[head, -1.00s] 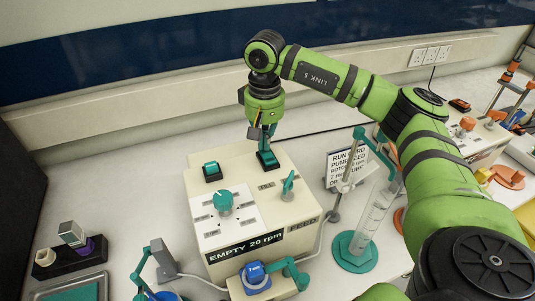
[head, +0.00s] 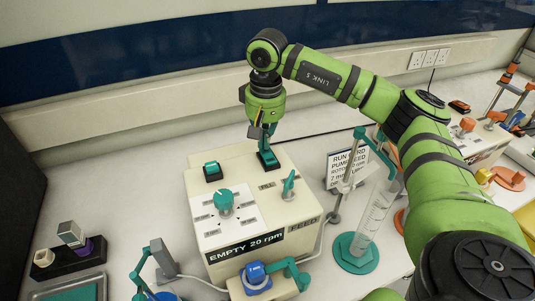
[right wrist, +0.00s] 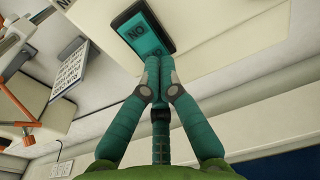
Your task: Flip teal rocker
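The teal rocker (head: 268,160) sits in a black frame on the back right of the cream pump box (head: 192,190). In the right wrist view, the rocker (right wrist: 146,38) shows a "NO" marking, and its lower end is partly covered by my fingers. My right gripper (head: 264,143) points down at the rocker. In the right wrist view its fingertips (right wrist: 158,66) are together with nothing visible between them, at the rocker's near end. They look touching or very close; I cannot tell which. My left gripper is not in view.
The box also carries a teal button (head: 212,168), a teal dial (head: 223,200) and a teal lever (head: 289,186). A blue pump part (head: 256,277) is at its front. A clear cylinder (head: 376,218) and a sign (head: 345,165) stand to the right. The wall is close behind.

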